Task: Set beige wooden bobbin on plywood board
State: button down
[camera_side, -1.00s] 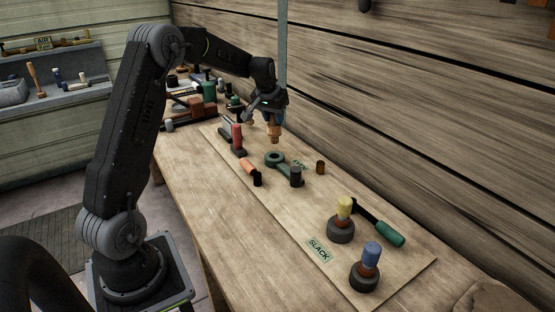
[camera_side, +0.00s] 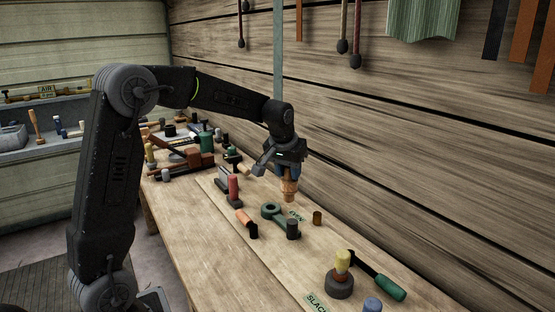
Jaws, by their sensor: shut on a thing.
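My gripper (camera_side: 288,178) is shut on the beige wooden bobbin (camera_side: 289,190), which hangs upright below the jaws. The jaws hide its upper part. The bobbin is over the far side of the plywood board (camera_side: 268,258), behind the green ring-ended tool (camera_side: 272,211) and the EVEN label (camera_side: 296,216). I cannot tell whether its lower end touches the board.
On the board stand a dark cylinder (camera_side: 293,229), a small brown cylinder (camera_side: 317,218), an orange-handled tool (camera_side: 245,221), a red-topped piece (camera_side: 234,188) and a yellow-topped piece (camera_side: 342,262). A green-handled tool (camera_side: 385,284) lies at right. The plank wall rises close behind.

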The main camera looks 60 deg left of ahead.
jog(key=s+d, duration=0.6)
jog(key=d, duration=0.5)
notch_tip(320, 180, down, 7)
jog(key=shift+s+r+m, duration=0.2)
jog(key=shift+m, duration=0.1)
notch_tip(320, 180, down, 6)
jog(key=shift+f, duration=0.5)
dwell(0.6)
jog(key=c, duration=0.7)
grip_release()
jog(key=shift+c, duration=0.2)
